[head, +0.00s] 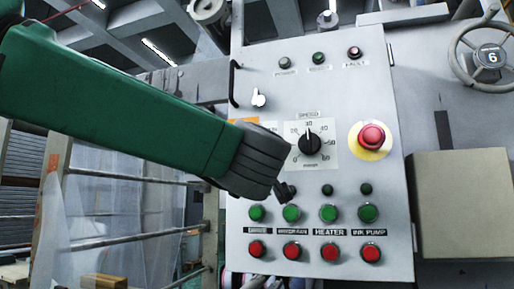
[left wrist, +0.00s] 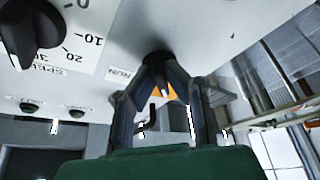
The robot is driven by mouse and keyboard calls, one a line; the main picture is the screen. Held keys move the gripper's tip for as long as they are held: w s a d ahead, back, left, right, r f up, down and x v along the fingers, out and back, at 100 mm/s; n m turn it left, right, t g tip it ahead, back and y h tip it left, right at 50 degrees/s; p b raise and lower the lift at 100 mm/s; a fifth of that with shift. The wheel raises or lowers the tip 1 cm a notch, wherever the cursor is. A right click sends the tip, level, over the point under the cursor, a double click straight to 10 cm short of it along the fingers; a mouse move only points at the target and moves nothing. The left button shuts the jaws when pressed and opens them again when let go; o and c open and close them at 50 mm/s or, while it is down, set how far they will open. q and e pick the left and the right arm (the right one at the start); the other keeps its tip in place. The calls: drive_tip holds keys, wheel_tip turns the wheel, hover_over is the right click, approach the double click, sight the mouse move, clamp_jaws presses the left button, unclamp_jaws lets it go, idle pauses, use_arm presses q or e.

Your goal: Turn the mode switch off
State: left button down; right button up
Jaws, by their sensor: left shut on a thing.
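The mode switch appears to be the dark round knob (left wrist: 157,57) on the panel in the left wrist view. My left gripper (left wrist: 160,78) has a finger on each side of it and is shut on it. An orange patch shows between the fingers. The knob's pointer direction cannot be told. My right gripper is in neither view.
The black speed dial (head: 310,143) is close to the right of my wrist, with the red emergency button (head: 371,136) beyond. Green buttons (head: 328,213) and red buttons (head: 329,252) lie below. A black handle (head: 234,83) projects at the panel's left edge.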

use_arm(q)
drive_tip(key=shift+a+r+n, duration=0.25)
drive_tip(key=shift+r+n, duration=0.05)
drive_tip(key=shift+r, duration=0.25)
drive_tip(key=c, duration=1.7)
unclamp_jaws()
drive_tip(key=shift+o, duration=0.3)
drive_tip(key=shift+w+f, duration=0.15)
drive_tip(key=shift+f, duration=0.15)
drive_tip(key=shift+f, duration=0.1)
drive_tip(key=v, duration=1.2)
drive_tip(key=shift+d, duration=0.15)
